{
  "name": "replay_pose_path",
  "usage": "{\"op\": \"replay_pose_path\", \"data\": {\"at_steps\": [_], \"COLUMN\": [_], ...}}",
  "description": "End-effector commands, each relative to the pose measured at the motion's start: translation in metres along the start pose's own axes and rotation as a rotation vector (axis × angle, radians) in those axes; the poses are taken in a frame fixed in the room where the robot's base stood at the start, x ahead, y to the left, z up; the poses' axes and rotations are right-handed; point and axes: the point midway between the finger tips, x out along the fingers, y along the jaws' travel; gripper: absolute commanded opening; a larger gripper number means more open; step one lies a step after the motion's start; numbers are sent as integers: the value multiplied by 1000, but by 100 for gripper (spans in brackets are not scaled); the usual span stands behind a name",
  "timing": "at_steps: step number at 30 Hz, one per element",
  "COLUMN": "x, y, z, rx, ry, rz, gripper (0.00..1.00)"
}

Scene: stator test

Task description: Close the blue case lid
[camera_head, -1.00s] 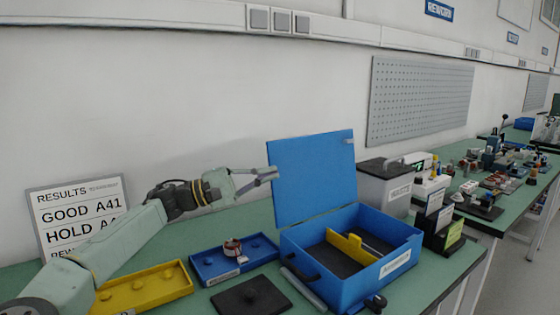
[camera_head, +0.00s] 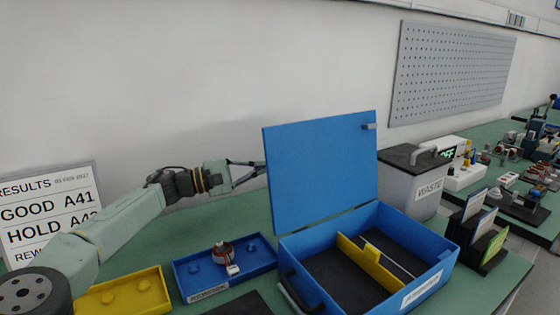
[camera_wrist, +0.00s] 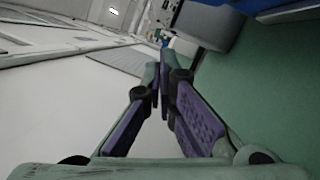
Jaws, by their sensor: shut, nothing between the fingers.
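The blue case (camera_head: 365,297) stands on the green bench with its blue lid (camera_head: 320,175) raised nearly upright at the left rear side. Inside are a yellow divider (camera_head: 372,264) and a thin light rod (camera_head: 388,259). My gripper (camera_head: 262,165) is just left of the lid, at about mid-height; whether it touches the lid I cannot tell. In the wrist view my gripper (camera_wrist: 163,62) has its fingers together with nothing between them. A blue surface, perhaps part of the lid, shows at the top right of the wrist view.
A blue tray (camera_head: 262,250) holding a small motor part (camera_head: 223,253) and a yellow tray (camera_head: 150,300) lie left of the case. A grey waste bin (camera_head: 412,185) stands behind it at right. A card rack (camera_head: 470,235) stands right of the case. The wall is behind.

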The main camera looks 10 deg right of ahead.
Motion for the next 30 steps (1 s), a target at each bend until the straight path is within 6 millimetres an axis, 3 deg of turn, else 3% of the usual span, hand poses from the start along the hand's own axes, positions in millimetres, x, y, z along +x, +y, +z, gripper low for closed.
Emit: {"op": "replay_pose_path", "data": {"at_steps": [12, 21, 30], "x": [89, 95, 96], "y": [2, 1, 0], "z": [2, 36, 40], "rx": [-1, 0, 1], "ry": [-6, -3, -1], "rz": [0, 0, 0], "gripper": [0, 0, 0]}}
